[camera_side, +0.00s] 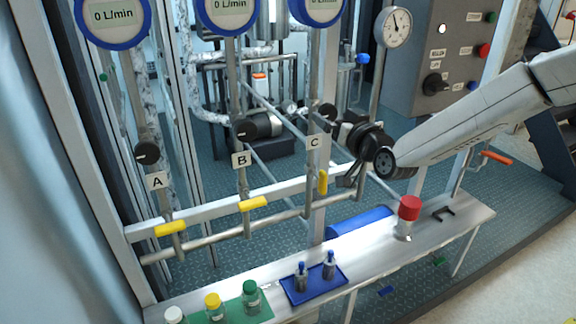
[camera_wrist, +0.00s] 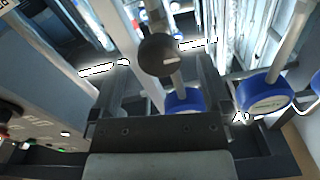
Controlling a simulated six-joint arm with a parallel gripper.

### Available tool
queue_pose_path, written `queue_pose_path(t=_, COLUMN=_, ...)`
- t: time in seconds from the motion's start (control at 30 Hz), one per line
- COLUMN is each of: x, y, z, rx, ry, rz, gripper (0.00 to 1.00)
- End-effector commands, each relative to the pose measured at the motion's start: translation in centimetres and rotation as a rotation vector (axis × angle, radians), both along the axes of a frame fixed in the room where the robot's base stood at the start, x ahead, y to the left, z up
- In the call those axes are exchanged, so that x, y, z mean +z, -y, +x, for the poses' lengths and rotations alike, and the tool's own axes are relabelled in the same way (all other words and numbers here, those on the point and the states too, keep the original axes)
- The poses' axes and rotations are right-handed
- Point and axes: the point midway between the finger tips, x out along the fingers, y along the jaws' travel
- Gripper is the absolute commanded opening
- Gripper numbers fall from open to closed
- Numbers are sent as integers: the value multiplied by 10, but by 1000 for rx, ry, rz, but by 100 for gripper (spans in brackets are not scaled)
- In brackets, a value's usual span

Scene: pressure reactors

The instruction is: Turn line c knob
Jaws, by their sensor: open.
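The line C knob (camera_side: 328,111) is a small black round knob on the pipe above the C label (camera_side: 315,142) in the side view. My gripper (camera_side: 345,132) is just to its right, at the end of the arm reaching in from the right. In the wrist view the dark round knob (camera_wrist: 159,55) with a white pointer mark shows between the two open fingers of my gripper (camera_wrist: 160,78). The fingers stand apart on either side of it. I cannot tell whether either touches it.
Similar black knobs for lines A (camera_side: 147,152) and B (camera_side: 240,128) are to the left. Line C's yellow handle (camera_side: 322,181) is upright below the label. A red-capped bottle (camera_side: 408,217) stands on the bench (camera_side: 450,222). A control box (camera_side: 425,60) stands at the back right.

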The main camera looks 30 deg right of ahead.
Motion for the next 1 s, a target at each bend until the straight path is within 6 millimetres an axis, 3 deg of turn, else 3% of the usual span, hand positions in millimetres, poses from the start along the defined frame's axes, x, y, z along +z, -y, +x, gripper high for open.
queue_pose_path(t=0.3, x=0, y=0, z=-27, rx=-1, ry=0, rz=1, gripper=99)
queue_pose_path(t=0.8, x=-1, y=1, z=-32, rx=1, ry=-3, rz=0, gripper=99)
queue_pose_path(t=1.0, x=-11, y=6, z=-36, rx=14, ry=-67, rz=-10, gripper=99)
